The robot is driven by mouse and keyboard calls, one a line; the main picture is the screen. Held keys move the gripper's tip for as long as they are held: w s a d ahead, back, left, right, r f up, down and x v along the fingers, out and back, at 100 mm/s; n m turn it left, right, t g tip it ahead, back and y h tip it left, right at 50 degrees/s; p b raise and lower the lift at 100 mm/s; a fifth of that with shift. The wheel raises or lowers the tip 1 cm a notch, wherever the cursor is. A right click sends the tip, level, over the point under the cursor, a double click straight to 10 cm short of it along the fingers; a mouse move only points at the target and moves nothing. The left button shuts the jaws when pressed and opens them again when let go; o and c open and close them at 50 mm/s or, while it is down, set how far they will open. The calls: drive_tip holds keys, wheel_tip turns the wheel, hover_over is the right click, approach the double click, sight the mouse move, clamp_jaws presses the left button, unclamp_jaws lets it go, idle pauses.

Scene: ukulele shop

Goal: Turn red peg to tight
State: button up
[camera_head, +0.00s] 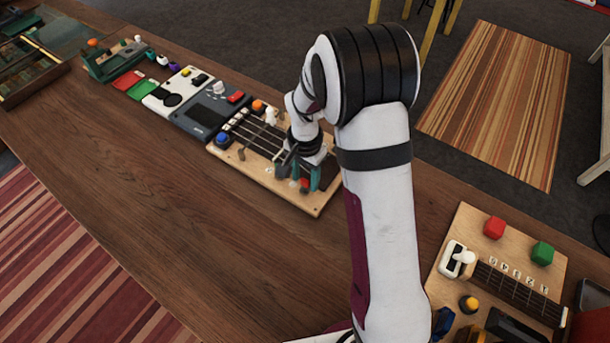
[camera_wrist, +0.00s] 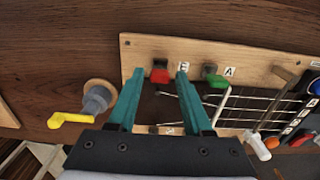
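The red peg (camera_wrist: 160,75) stands near the edge of a pale wooden board (camera_wrist: 200,50), beside the "E" label, in the wrist view. My gripper (camera_wrist: 160,72) is open, with one teal fingertip on each side of the red peg. A gap shows between the peg and each finger. The green peg (camera_wrist: 216,81) is just right of the right finger, next to the "A" label. In the head view my gripper (camera_head: 299,175) is low over the right end of the board (camera_head: 318,207), and the red peg (camera_head: 304,186) shows between the fingers.
A yellow crank handle (camera_wrist: 70,119) on a grey hub is left of the board in the wrist view. A white peg (camera_wrist: 258,146) and strings lie to the right. In the head view a grey device (camera_head: 205,112) adjoins the board. The table's front left is clear.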

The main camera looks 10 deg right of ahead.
clamp_jaws()
drive_tip(key=n, duration=0.6)
drive_tip(key=shift+n, duration=0.4)
drive_tip(key=n, duration=0.6)
idle(0.5)
drive_tip(key=shift+o, duration=1.4)
unclamp_jaws()
